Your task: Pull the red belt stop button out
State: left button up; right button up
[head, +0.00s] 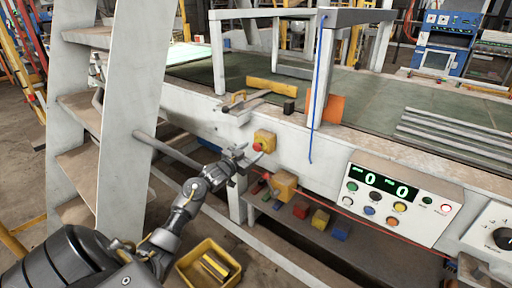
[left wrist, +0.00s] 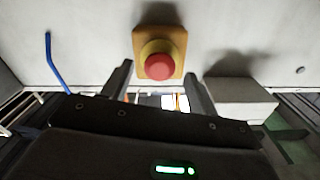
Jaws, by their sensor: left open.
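The red belt stop button (head: 258,147) sits on a small yellow box (head: 266,138) on the white side of the belt frame. In the left wrist view the round red button (left wrist: 159,66) faces me from its yellow box (left wrist: 172,38). My left gripper (head: 246,156) is open just in front of the button, a little to its left in the head view. In the left wrist view its two fingers stand apart below the button, one on each side (left wrist: 159,80). Nothing is between them, and I cannot tell the exact gap to the button. My right gripper is not in view.
A white ladder (head: 125,110) stands left of my arm. A control panel (head: 396,205) with green displays is at the right. A blue cord (head: 316,85) hangs right of the button. Coloured blocks (head: 320,219) lie on the lower shelf, and a yellow bin (head: 190,262) stands below.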

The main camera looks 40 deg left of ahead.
aim_at(255, 148)
pick_arm(q)
jog(key=shift+w, duration=1.7)
grip_shut()
jog(key=shift+s+a+r+p, duration=0.1)
jog(key=shift+s+p, duration=0.3)
jog(key=shift+p, duration=0.15)
jog(key=shift+s, duration=0.25)
jog(key=shift+w+d, duration=0.1)
jog(key=shift+d, duration=0.15)
jog(key=shift+a, duration=0.1)
grip_release()
